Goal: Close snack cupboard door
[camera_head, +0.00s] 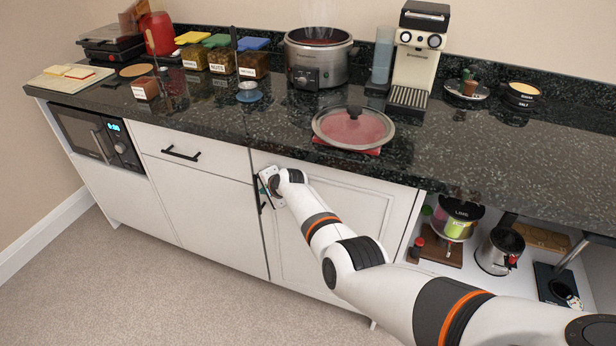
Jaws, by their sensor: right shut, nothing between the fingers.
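A white panelled cupboard door (345,207) is under the counter, just left of an open shelf space. It looks flush or nearly so with the cabinet front; I cannot tell if a small gap remains. A dark handle (261,195) shows at its left edge. My right gripper (267,186) is shut and empty, at the upper left of this door beside the handle. I cannot tell if it touches the door. The fingertips are partly hidden by the gripper's body. My right arm crosses in front of the door's middle and lower right. My left gripper is out of view.
The open space at right holds a lime-labelled container (457,219) and a metal jug (499,250). Carpet (195,300) at left is clear.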

